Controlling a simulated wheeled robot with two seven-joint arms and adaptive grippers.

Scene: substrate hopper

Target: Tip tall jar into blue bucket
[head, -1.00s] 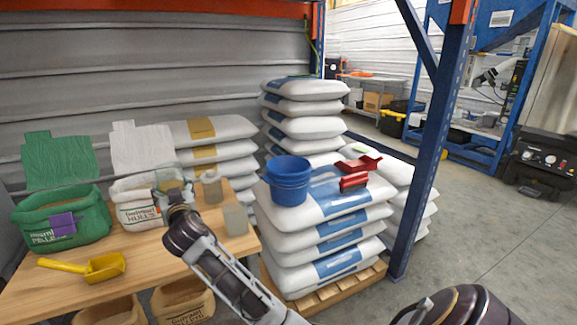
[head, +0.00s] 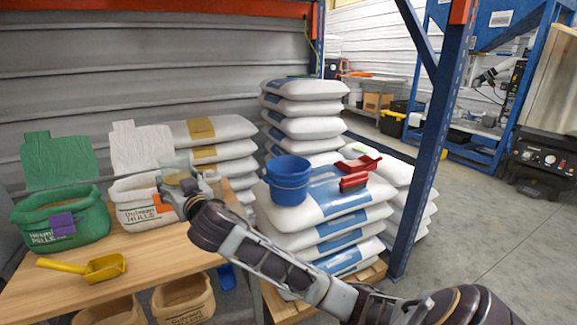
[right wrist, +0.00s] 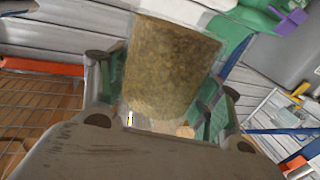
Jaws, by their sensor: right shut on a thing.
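The tall jar (head: 175,163) is clear-walled with brown grainy contents. It is held above the work table, in front of the white hulls sack. In the right wrist view the jar (right wrist: 170,65) fills the space between the fingers, its contents brown-green. My right gripper (head: 180,186) is shut on the jar; its arm crosses from the lower right. The blue bucket (head: 288,180) stands upright on the stacked white bags, to the right of the gripper and apart from it. The bucket's inside bottom is hidden. My left gripper is not in view.
A green sack (head: 60,222), a white sack (head: 140,212) and a yellow scoop (head: 90,267) are on the wooden table (head: 150,270). A red scoop (head: 355,178) lies right of the bucket. A blue rack post (head: 430,150) stands further right.

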